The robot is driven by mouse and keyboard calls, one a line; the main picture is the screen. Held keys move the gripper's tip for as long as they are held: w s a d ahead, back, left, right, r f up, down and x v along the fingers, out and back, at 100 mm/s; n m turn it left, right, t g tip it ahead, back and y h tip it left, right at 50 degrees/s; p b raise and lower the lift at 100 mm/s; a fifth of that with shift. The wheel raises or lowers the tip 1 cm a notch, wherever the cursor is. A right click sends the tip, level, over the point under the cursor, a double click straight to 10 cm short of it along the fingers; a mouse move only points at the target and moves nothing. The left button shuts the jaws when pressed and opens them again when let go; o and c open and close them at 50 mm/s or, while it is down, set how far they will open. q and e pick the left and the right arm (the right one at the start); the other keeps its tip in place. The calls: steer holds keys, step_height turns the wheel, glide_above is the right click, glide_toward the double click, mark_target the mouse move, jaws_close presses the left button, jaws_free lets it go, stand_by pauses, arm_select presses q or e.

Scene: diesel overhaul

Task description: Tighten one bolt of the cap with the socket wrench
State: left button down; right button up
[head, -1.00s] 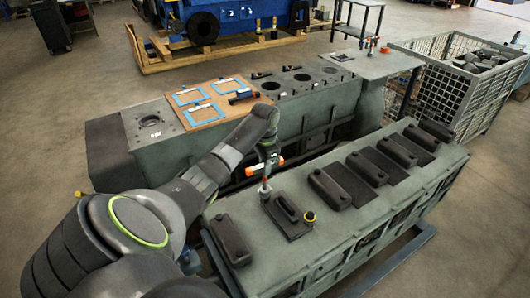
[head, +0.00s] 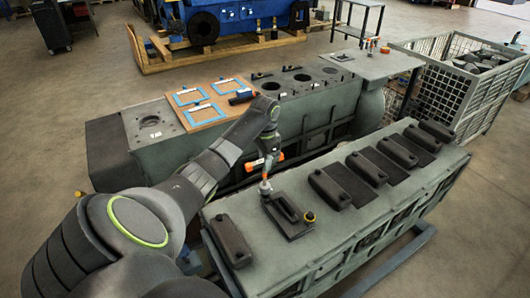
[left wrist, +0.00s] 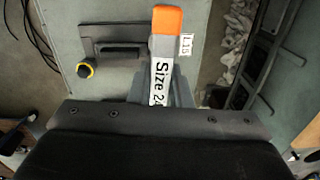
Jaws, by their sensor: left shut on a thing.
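My left gripper (head: 268,148) is shut on the socket wrench (head: 281,157), which has an orange end and a white label. A dark flat plate with a raised bar, seemingly the cap (head: 290,222), lies on the grey engine block's top. It also shows in the left wrist view (left wrist: 115,32). An orange-tipped piece (head: 265,187) hangs below the gripper near the plate's upper left corner; contact cannot be told. My right gripper is out of view.
A yellow-and-black knob (head: 310,217) stands beside the plate. Several dark covers (head: 328,188) line the block (head: 240,200). Behind it stands another grey block (head: 300,115) with a wooden board (head: 212,116) on top. A wire crate (head: 425,95) is at the right.

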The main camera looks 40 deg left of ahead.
arm_select(q)
steer(key=shift+r, duration=0.75)
steer(key=shift+r, duration=2.95)
